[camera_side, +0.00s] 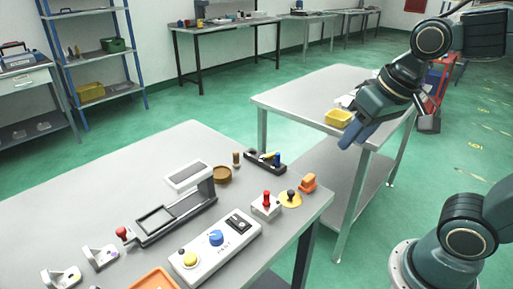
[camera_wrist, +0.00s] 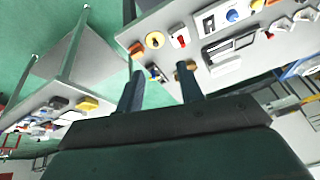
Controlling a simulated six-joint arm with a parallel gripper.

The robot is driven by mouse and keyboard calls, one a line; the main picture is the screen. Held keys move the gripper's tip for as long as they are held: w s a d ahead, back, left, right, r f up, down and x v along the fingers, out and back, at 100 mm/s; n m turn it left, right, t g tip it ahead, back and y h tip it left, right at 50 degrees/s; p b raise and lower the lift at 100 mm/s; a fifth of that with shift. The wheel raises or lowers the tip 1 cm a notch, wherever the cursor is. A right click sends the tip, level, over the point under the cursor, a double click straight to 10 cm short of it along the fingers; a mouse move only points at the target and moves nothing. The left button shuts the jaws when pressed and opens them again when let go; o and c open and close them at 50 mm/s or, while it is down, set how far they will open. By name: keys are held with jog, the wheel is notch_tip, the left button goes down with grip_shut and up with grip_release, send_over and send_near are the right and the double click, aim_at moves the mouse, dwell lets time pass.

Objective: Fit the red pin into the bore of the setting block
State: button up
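The red pin (camera_side: 266,197) stands upright at the white block (camera_side: 264,211), near the right edge of the front table. I take this white block as the setting block. The pin's lower end is hidden, so I cannot tell how deep it sits in the bore. In the wrist view the red pin (camera_wrist: 182,41) shows beyond the fingers, near the table edge. My gripper (camera_side: 355,138) is up and to the right of the pin, well away from it, near the second table. In the wrist view my gripper's fingers (camera_wrist: 160,92) are apart with nothing between them.
Beside the block are a yellow disc with a dark knob (camera_side: 290,198) and an orange part (camera_side: 308,182). A black holder (camera_side: 262,160), a brown round dish (camera_side: 222,174) and a button box (camera_side: 215,243) stand nearby. A yellow bin (camera_side: 338,117) is close to my gripper.

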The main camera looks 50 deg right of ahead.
jog(key=s+n, duration=0.1)
jog(key=s, duration=0.1)
jog(key=s+n+t, duration=0.1)
jog(key=s+n, duration=0.1)
jog(key=shift+s+d+f, duration=0.15)
jog(key=shift+s+f, duration=0.05)
jog(key=shift+s, duration=0.1)
